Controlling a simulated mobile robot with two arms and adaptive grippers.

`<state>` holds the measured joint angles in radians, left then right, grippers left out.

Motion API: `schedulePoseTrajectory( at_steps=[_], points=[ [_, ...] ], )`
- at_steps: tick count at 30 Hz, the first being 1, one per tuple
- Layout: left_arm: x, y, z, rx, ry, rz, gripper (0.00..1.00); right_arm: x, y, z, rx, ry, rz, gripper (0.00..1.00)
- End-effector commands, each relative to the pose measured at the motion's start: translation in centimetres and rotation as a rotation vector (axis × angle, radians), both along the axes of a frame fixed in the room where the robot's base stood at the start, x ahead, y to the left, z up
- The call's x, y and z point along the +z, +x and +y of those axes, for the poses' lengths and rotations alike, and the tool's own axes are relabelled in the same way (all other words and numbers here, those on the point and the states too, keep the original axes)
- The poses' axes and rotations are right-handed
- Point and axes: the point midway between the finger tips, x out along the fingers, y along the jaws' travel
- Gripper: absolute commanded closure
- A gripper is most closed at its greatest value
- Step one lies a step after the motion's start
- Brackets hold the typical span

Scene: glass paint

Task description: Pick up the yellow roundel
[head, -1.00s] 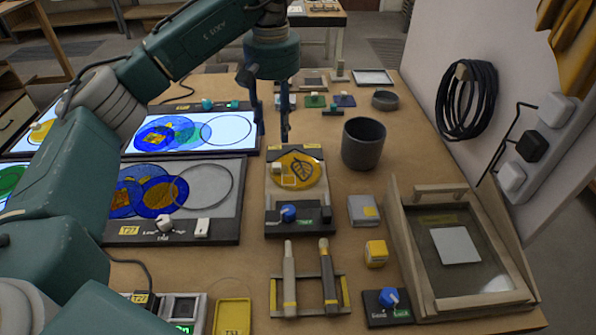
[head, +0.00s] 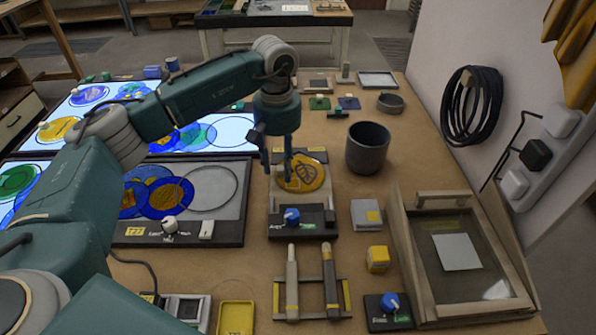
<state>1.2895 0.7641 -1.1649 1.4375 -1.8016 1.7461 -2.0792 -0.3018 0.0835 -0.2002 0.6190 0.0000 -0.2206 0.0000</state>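The yellow roundel (head: 309,174) is a round yellow glass piece with a dark leaf drawing. It lies on a small stand (head: 318,202) with a black front block and a blue knob, in the middle of the bench. My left gripper (head: 277,178) points down over the roundel's left part, its two fingers spread apart. It partly hides the roundel's left side. I cannot tell whether the fingertips touch the roundel. My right gripper is out of the head view.
A dark grey cup (head: 367,148) stands right of the stand. Two tools rest in a holder (head: 346,297) in front. A wooden framed box (head: 412,262) stands at right. Panels with blue glass circles (head: 170,198) lie at left.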

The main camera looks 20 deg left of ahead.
Motion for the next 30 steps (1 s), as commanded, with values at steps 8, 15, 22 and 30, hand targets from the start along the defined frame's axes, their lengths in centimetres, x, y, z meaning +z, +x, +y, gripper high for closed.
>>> schedulePoseTrajectory(
  at_steps=[8, 15, 22, 30],
  points=[
    [0.0, 0.0, 0.0, 0.000, 0.000, 0.000, 0.83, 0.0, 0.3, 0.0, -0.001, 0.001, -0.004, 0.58],
    [0.0, 0.0, 0.0, 0.001, 0.000, 0.000, 0.70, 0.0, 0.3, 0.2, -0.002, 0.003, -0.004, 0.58],
    [0.0, 0.0, 0.0, 0.001, 0.000, 0.000, 0.61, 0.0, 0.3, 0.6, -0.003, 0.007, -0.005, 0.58],
    [1.1, 0.1, 0.0, 0.001, 0.000, -0.003, 0.61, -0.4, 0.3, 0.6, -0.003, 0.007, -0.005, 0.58]
  ],
)
